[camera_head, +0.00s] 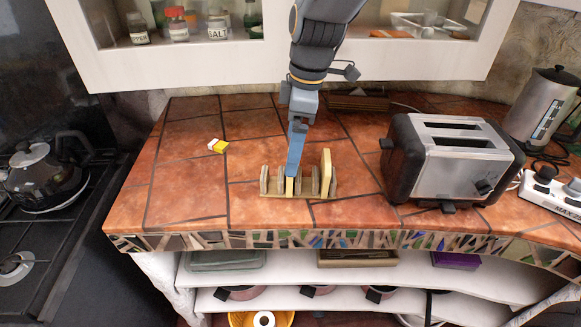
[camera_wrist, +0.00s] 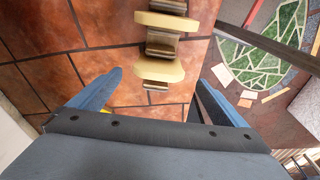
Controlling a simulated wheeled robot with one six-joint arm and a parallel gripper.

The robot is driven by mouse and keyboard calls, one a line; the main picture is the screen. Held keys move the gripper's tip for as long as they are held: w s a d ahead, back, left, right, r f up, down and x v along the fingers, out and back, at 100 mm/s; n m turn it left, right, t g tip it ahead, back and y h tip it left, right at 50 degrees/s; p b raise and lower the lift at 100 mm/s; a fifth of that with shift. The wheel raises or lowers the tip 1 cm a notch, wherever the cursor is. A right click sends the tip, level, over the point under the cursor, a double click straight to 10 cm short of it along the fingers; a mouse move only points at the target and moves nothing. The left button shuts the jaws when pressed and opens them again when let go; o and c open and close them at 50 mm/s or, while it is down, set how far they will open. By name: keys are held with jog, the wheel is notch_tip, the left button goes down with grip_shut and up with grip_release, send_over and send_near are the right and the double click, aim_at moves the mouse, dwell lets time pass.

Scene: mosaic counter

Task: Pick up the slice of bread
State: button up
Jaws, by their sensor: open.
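A small toast rack (camera_head: 264,181) stands on the tiled counter near its front edge. It holds two pale yellow slices of bread. One slice (camera_head: 326,171) stands at the right of the rack; the other slice (camera_head: 289,186) shows just below my fingers. My gripper (camera_head: 292,172) points down over the rack, in front of part of it. In the wrist view, my gripper (camera_wrist: 158,92) is open with its fingers wide apart. The nearer slice (camera_wrist: 160,70) lies between and just beyond the fingertips, and the farther slice (camera_wrist: 168,22) is higher up. I cannot tell whether a finger touches bread.
A toaster (camera_head: 455,160) stands right of the rack, with a metal kettle (camera_head: 540,105) behind it. A small yellow and white item (camera_head: 218,146) lies to the left. A cabinet (camera_head: 180,65) hangs above the back.

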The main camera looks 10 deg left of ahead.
jog(key=shift+a+f+p, duration=0.2)
jog(key=shift+f+p, duration=0.45)
jog(key=shift+f, duration=0.9)
jog(key=shift+a+f+p, duration=0.15)
jog(key=shift+f+p, duration=0.45)
jog(key=shift+f, duration=0.95)
jog(key=c, duration=0.8)
